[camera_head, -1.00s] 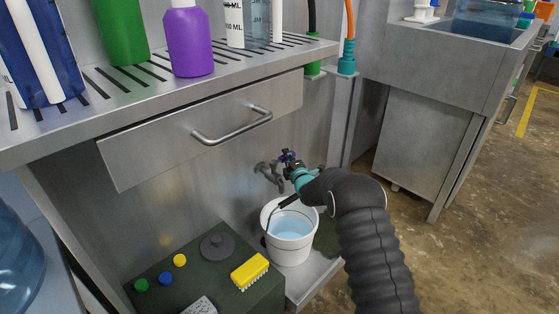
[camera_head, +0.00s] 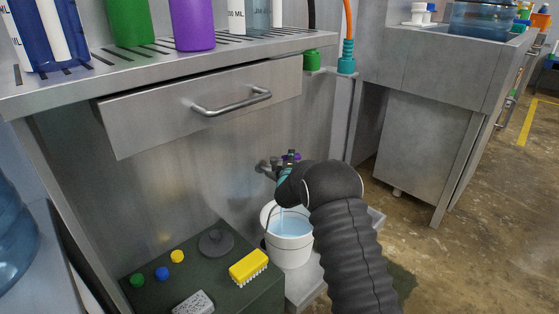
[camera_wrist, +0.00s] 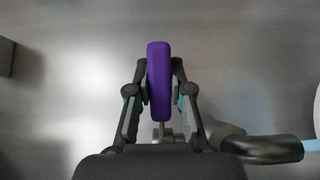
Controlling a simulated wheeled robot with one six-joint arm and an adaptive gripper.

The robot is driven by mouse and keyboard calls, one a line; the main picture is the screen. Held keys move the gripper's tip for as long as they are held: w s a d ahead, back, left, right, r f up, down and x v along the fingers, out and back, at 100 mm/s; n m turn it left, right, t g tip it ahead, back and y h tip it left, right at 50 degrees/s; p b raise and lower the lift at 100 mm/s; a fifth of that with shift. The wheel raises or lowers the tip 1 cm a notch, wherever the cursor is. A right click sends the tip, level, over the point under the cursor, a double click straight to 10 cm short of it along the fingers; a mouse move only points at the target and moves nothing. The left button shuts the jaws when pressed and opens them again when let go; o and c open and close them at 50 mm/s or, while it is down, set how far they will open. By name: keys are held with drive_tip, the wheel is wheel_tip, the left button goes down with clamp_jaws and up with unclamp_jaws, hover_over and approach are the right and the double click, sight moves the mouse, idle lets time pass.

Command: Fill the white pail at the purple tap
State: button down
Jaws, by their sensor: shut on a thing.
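The white pail (camera_head: 289,252) stands upright on a low metal ledge, under the taps, with light blue water in it. A thin pale streak above the water may be a stream. The purple tap handle (camera_wrist: 159,70) stands upright between my fingers in the wrist view. My gripper (camera_wrist: 160,95) is shut on this handle, one finger on each side. In the head view my gripper (camera_head: 287,173) is mostly hidden by my dark arm. A dark curved spout (camera_wrist: 265,148) shows at the right of the wrist view, with some blue beyond it.
A drawer with a bar handle (camera_head: 232,102) juts out above. A steel sink unit (camera_head: 430,130) stands right; floor is open there.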

drive_tip(key=shift+d, duration=0.15)
drive_tip(key=c, duration=1)
unclamp_jaws()
drive_tip(key=shift+d, duration=0.15)
drive_tip(key=shift+c, duration=0.2)
drive_tip(key=shift+a, duration=0.2)
drive_tip(key=shift+s, duration=0.15)
drive_tip(key=s, duration=1.2)
